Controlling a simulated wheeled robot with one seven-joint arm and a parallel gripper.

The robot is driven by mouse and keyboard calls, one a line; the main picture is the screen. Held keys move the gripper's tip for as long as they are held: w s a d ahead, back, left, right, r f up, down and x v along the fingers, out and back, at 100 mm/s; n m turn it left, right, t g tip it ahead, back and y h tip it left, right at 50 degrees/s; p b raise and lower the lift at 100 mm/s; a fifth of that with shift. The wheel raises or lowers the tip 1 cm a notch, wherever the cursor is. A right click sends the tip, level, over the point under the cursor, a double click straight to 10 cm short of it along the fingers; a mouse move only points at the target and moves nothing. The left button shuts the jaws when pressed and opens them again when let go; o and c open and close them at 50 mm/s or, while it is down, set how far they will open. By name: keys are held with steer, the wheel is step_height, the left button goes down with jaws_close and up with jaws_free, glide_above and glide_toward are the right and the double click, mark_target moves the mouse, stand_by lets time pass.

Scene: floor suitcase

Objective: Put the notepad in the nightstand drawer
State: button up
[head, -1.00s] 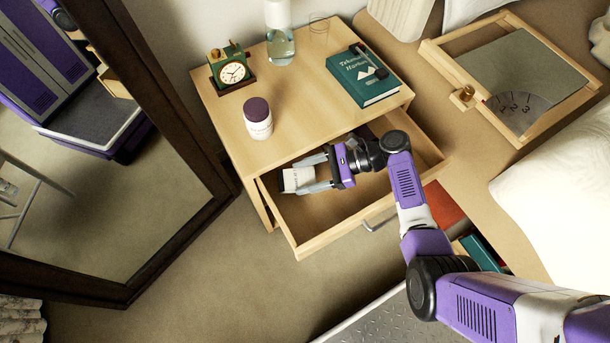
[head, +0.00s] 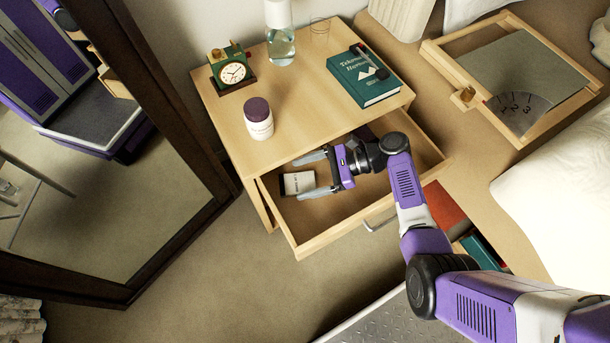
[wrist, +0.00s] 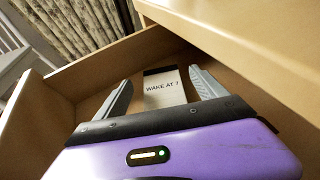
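The small white notepad (head: 298,183), with a dark top band, lies in the open nightstand drawer (head: 330,233), near its left end. In the wrist view the notepad (wrist: 164,90) reads "WAKE AT 7" and looks flat on the drawer floor. My gripper (head: 314,175) reaches into the drawer from the right. Its two fingers are spread, with a visible gap on each side of the notepad in the wrist view (wrist: 160,76). Nothing is held between them.
The nightstand top (head: 297,97) holds a clock (head: 232,72), a purple-lidded jar (head: 258,119), a bottle (head: 280,45), a clear glass and a teal book (head: 363,77). The drawer's front has a metal handle (head: 380,219). A mirror stands left; a wooden frame tray (head: 530,75) lies right.

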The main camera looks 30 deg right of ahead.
steer(key=shift+s+f, duration=0.25)
steer(key=shift+f, duration=0.05)
steer(key=shift+r, duration=0.3)
steer(key=p+v, duration=0.1)
steer(key=v, duration=0.3)
steer(key=p+v, duration=0.1)
steer(key=v, duration=0.3)
steer(key=r+p+v, duration=0.1)
steer(key=v, duration=0.3)
steer(key=shift+w, duration=0.25)
steer(key=shift+r, duration=0.1)
